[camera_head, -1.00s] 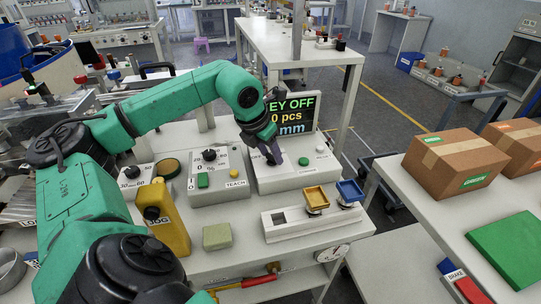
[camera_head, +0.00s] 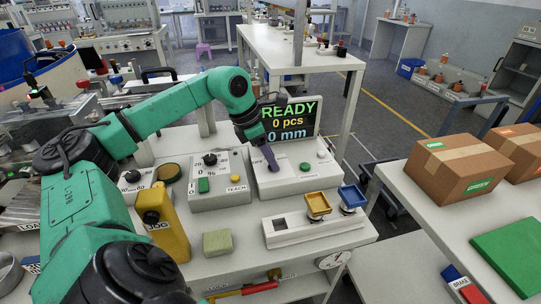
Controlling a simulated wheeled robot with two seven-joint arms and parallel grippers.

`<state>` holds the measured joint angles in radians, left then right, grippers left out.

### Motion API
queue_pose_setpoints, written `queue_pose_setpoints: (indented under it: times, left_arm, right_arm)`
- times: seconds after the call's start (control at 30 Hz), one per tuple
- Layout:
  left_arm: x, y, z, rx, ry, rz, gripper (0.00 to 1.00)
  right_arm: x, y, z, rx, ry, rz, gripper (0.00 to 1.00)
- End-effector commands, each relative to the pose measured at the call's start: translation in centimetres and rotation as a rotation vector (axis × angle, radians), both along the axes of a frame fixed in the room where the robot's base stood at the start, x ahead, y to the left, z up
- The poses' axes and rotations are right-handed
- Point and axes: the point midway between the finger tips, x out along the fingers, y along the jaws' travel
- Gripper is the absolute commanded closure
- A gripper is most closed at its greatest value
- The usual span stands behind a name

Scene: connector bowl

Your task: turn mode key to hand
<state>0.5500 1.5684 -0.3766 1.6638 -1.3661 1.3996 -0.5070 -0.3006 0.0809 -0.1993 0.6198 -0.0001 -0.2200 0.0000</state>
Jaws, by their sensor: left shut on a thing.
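My left gripper (camera_head: 270,158) comes down onto the white control box (camera_head: 293,184) in front of the display. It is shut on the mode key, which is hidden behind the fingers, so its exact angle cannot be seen. The display (camera_head: 305,118) stands behind the box and reads READY, 0 pcs and a value in mm. A green button (camera_head: 305,167) and a small pale knob (camera_head: 321,154) sit on the box to the right of the gripper. My right gripper is not in view.
Left of the key box stands a TEACH box (camera_head: 217,185) with a dial. Cardboard boxes (camera_head: 460,165) stand on the right table.

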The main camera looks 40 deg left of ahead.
Motion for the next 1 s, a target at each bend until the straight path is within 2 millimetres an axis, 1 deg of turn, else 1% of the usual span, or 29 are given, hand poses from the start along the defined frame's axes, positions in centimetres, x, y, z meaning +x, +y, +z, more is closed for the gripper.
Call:
queue_pose_setpoints:
  times: [0.37,0.4,0.47,0.73,0.83,0.93,1.0]
  left_arm:
    - [0.0,0.1,0.1,0.001,-0.003,-0.004,1.0]
    - [0.0,0.1,0.1,0.001,-0.003,-0.004,0.42]
    - [0.1,0.1,0.1,0.001,-0.002,-0.003,0.2]
    - [0.0,0.0,0.0,0.001,-0.001,-0.004,0.2]
    - [-0.1,0.2,0.4,0.001,-0.002,-0.003,0.2]
    - [-0.5,0.5,1.8,0.003,-0.002,-0.002,0.2]
    - [-1.1,0.9,3.5,0.004,-0.004,-0.001,0.2]
  right_arm:
    - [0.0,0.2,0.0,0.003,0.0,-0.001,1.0]
    - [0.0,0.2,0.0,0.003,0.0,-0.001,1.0]
    - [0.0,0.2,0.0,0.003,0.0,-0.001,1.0]
    - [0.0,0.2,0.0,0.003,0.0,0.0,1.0]
    - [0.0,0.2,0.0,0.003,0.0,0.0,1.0]
    - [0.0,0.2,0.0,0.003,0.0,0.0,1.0]
    - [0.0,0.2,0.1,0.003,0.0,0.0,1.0]
